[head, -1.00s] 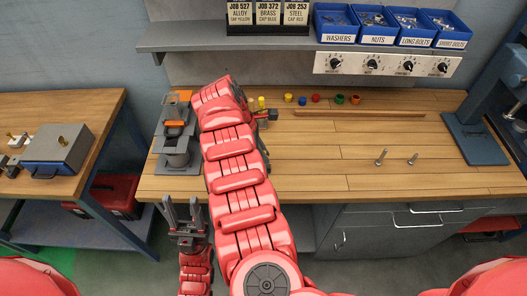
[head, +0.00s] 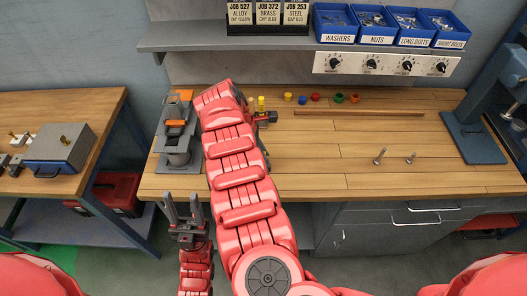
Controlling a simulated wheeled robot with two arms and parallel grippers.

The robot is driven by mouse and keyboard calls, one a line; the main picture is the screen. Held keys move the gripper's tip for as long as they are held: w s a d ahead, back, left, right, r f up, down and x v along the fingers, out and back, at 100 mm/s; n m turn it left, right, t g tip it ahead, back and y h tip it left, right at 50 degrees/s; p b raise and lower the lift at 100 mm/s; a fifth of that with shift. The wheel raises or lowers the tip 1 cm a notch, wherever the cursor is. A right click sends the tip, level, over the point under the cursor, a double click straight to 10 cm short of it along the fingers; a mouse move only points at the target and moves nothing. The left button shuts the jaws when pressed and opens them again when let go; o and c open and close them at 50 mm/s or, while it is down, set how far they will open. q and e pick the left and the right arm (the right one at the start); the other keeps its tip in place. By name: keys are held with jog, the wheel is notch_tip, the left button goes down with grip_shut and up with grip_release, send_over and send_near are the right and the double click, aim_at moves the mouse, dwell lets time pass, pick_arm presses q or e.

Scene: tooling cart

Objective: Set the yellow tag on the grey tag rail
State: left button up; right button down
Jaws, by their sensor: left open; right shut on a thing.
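My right arm reaches from the bottom middle over the bench's left part. Its dark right gripper (head: 266,117) is partly hidden behind the arm. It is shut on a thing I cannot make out. A small yellow piece (head: 261,103) shows right beside this gripper; I cannot tell whether it is the yellow tag or whether it is held. I cannot pick out the grey tag rail for certain. My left gripper (head: 184,211) is open and empty, pointing up in front of the bench's left front edge.
A grey fixture with orange parts (head: 180,133) stands at the bench's left end. Several coloured caps (head: 315,97) lie at the back, behind a long brown strip (head: 358,113). A blue press (head: 474,140) is at right. The front middle is clear.

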jog(key=shift+f, duration=0.25)
dwell(0.3)
jog(key=shift+f, duration=0.35)
jog(key=shift+p, duration=0.35)
jog(key=shift+p, duration=0.4)
jog(key=shift+c, duration=1.4)
grip_release()
